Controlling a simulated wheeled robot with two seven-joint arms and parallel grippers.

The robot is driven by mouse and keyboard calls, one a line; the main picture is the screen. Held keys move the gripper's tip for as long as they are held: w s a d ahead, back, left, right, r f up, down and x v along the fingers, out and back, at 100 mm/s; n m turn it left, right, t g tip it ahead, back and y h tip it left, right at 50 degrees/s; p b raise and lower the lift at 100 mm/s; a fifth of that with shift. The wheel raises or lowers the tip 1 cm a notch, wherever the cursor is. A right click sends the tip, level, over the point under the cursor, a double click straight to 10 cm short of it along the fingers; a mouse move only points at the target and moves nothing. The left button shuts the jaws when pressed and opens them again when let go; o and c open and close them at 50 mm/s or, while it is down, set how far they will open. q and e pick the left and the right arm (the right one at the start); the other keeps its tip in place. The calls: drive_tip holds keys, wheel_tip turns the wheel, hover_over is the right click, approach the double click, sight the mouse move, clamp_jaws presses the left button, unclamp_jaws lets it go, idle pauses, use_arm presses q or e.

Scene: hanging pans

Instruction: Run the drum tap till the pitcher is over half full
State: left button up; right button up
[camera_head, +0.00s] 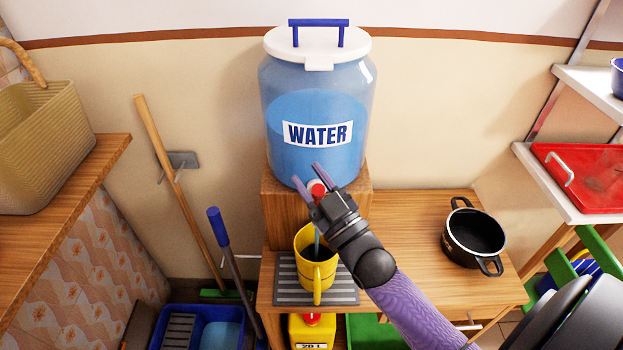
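A blue drum (318,105) labelled WATER, with a white lid, stands on a wooden block on the table. Its red-and-white tap (316,188) is at the lower front, partly hidden by my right gripper (308,176). That gripper's two purple fingers are spread apart, on either side of the tap in this view; contact is unclear. A yellow pitcher (316,274) stands upright on a grey ribbed mat (343,291) under the tap. A narrow blue-grey streak, like running water, drops into it. The water level inside is hard to tell. My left gripper is out of view.
A black pot (473,238) stands on the table (414,214) to the right. A shelf with a red tray (585,177) is at the right. A wicker basket (42,145) and long-handled tools (176,185) are at the left. A blue bin (201,319) is below.

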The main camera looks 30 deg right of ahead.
drive_tip(key=shift+s+f, duration=0.1)
drive_tip(key=shift+s, duration=0.1)
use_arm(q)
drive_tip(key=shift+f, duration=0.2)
use_arm(e)
drive_tip(key=v, duration=0.9)
drive_tip(key=shift+s, duration=0.25)
drive_tip(key=shift+f, duration=0.1)
drive_tip(key=shift+c, duration=0.3)
